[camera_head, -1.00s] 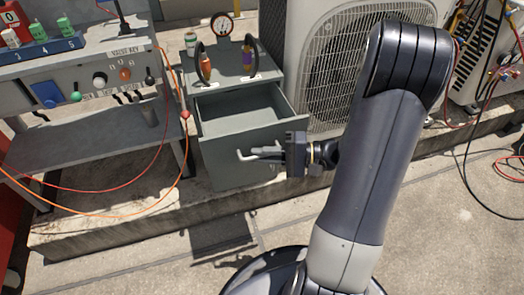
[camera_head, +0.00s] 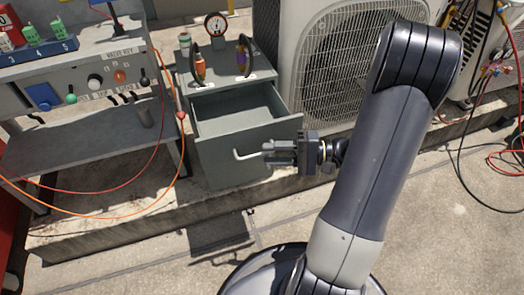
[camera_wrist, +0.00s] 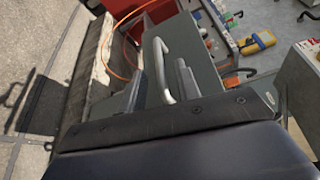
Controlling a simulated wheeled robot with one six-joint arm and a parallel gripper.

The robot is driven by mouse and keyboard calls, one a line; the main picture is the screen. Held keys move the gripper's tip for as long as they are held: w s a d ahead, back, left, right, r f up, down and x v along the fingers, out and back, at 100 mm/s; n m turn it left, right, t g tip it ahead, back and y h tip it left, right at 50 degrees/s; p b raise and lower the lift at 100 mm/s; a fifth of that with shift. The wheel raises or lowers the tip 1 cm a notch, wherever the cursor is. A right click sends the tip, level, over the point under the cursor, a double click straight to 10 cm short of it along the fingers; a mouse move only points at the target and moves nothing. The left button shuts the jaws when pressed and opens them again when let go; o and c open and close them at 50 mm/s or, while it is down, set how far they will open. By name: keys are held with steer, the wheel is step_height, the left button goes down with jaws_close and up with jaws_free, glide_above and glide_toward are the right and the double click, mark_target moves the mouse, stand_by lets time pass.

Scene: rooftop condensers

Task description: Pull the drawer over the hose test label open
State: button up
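The grey drawer (camera_head: 225,160) under the small cabinet (camera_head: 225,77) is pulled out, and its empty inside shows from above. Its pale bar handle (camera_head: 244,156) is on the front face. My gripper (camera_head: 265,151) is just right of the handle, its fingers pointing at it. In the wrist view my gripper's two fingers (camera_wrist: 158,72) stand apart, with the handle (camera_wrist: 160,58) showing between and beyond them. I see no firm grip on it. Small white tags on the cabinet top are too small to read, so I cannot make out the hose test label.
A gauge (camera_head: 216,26) and two hose loops with orange and purple fittings stand on the cabinet. A grey bench (camera_head: 75,85) with knobs is at left. An orange hose (camera_head: 110,216) hangs in front of it. A condenser unit (camera_head: 330,70) stands behind. Floor in front is clear.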

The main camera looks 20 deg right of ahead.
mark_target(258, 153)
steer(key=p+v, duration=0.1)
steer(key=v, duration=0.5)
steer(key=shift+s+d, duration=0.2)
steer(key=shift+d, duration=0.2)
steer(key=shift+a, duration=0.15)
steer(key=b+x, duration=0.2)
steer(key=x, duration=0.8)
steer(key=shift+w+a, duration=0.2)
steer(key=shift+a, duration=0.15)
steer(key=shift+w, duration=0.35)
